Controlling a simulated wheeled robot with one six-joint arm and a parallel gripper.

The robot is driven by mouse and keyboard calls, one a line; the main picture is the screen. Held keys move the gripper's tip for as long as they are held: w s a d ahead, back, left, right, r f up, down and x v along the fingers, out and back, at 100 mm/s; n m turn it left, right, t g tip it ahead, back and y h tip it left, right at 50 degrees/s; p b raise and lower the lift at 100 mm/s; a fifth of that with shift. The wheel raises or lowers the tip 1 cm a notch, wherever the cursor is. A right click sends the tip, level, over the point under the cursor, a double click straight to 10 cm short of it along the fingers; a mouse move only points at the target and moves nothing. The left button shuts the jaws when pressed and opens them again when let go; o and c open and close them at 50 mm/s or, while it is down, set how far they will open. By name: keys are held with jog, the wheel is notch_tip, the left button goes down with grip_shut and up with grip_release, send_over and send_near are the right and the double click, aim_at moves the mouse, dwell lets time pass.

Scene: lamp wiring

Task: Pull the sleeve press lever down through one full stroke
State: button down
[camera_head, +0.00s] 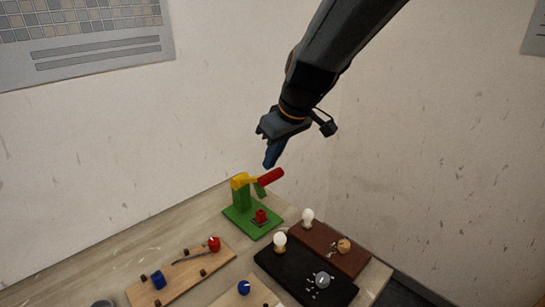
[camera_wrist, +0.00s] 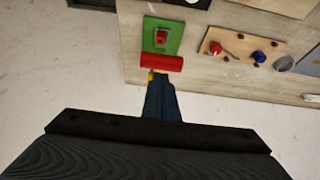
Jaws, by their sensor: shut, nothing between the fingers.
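The sleeve press stands on a green base (camera_head: 240,220) at the back of the table. It has a green post, a yellow top (camera_head: 241,181) and a lever with a red handle (camera_head: 271,177) that points right and slightly up. A small red block (camera_head: 261,216) sits on the base under the lever. My gripper (camera_head: 270,163) is shut and empty, just above the red handle. In the wrist view my gripper (camera_wrist: 158,80) points at the red handle (camera_wrist: 162,62) and hides part of the yellow top. I cannot tell whether the fingertips touch the handle.
A wooden board (camera_head: 180,272) with a red and a blue part lies at the front left. A black board (camera_head: 268,262) and a brown board (camera_head: 335,256) with bulbs lie right of the press. The wall is close behind.

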jog(key=shift+s+d+f, duration=0.1)
jog(key=shift+d+f, duration=0.05)
jog(key=shift+f, duration=0.15)
jog(key=shift+f, duration=0.15)
jog(key=s+d+f+b, duration=0.3)
jog(key=f+b, duration=0.5)
jog(key=b, duration=0.2)
jog(key=shift+s+d+f, duration=0.15)
jog(key=shift+d+f, duration=0.2)
jog(key=shift+f, duration=0.05)
dwell(0.3)
jog(key=s+d+r, duration=0.5)
jog(key=d+r, duration=0.1)
jog(key=r, duration=0.4)
jog(key=shift+s+d, duration=0.2)
jog(key=shift+s, duration=0.2)
